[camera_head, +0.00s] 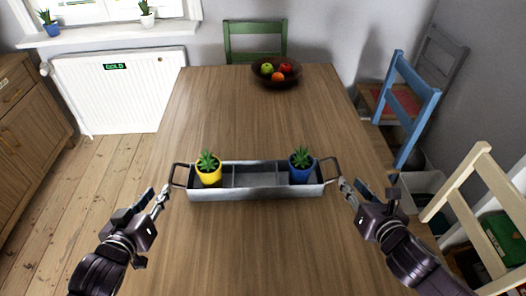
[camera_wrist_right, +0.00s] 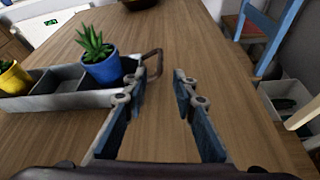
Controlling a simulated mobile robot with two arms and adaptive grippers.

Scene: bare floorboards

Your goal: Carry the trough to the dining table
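The grey metal trough (camera_head: 255,191) sits on the wooden dining table (camera_head: 250,125), with a dark loop handle at each end. A yellow pot (camera_head: 208,178) with a plant stands in its left compartment and a blue pot (camera_head: 300,175) with a plant in its right one; the middle is empty. My left gripper (camera_head: 158,194) is open just outside the left handle (camera_head: 178,175). My right gripper (camera_head: 352,187) is open and empty just outside the right handle (camera_head: 332,168). In the right wrist view, that handle (camera_wrist_right: 156,62) is beyond the left finger, not between the fingers.
A dark fruit bowl (camera_head: 277,73) stands at the table's far end. A green chair (camera_head: 254,38) is behind it; a blue chair (camera_head: 407,105) and a cream chair (camera_head: 485,215) are on the right. The table between trough and bowl is clear.

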